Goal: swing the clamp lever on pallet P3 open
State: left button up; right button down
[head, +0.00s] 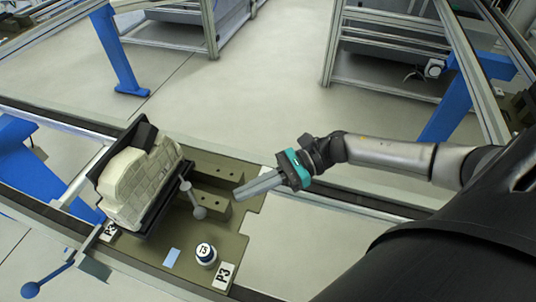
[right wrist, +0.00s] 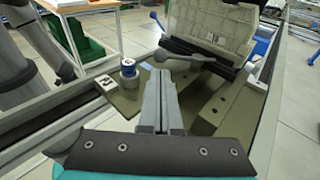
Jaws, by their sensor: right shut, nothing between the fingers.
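Pallet P3 (head: 235,222) is an olive plate with P3 labels, lying on the line rails at the lower left of the head view. Its clamp lever (head: 193,200) is a grey bar with rounded ends, beside the cream part. The lever also shows in the right wrist view (right wrist: 185,61), beyond the fingertips. My right gripper (head: 239,193) is shut and empty, its fingers pointing left over the pallet's right side, a short way right of the lever and apart from it. In the right wrist view its fingers (right wrist: 161,76) lie together. My left gripper is not in view.
A cream moulded part (head: 139,184) sits tilted in a black holder on the pallet. Olive blocks (head: 207,202) stand near the lever. A blue ball-ended handle (head: 47,281) is at lower left.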

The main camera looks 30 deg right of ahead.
aim_at(190, 193)
jog(key=p+x, duration=0.1)
jog(key=x, duration=0.3)
jog(key=shift+w+a, duration=0.1)
jog(key=shift+a, duration=0.2)
jog(key=shift+x, duration=0.75)
jog(key=shift+f, duration=0.1)
jog(key=shift+a+p, duration=0.1)
jog(key=shift+p, duration=0.2)
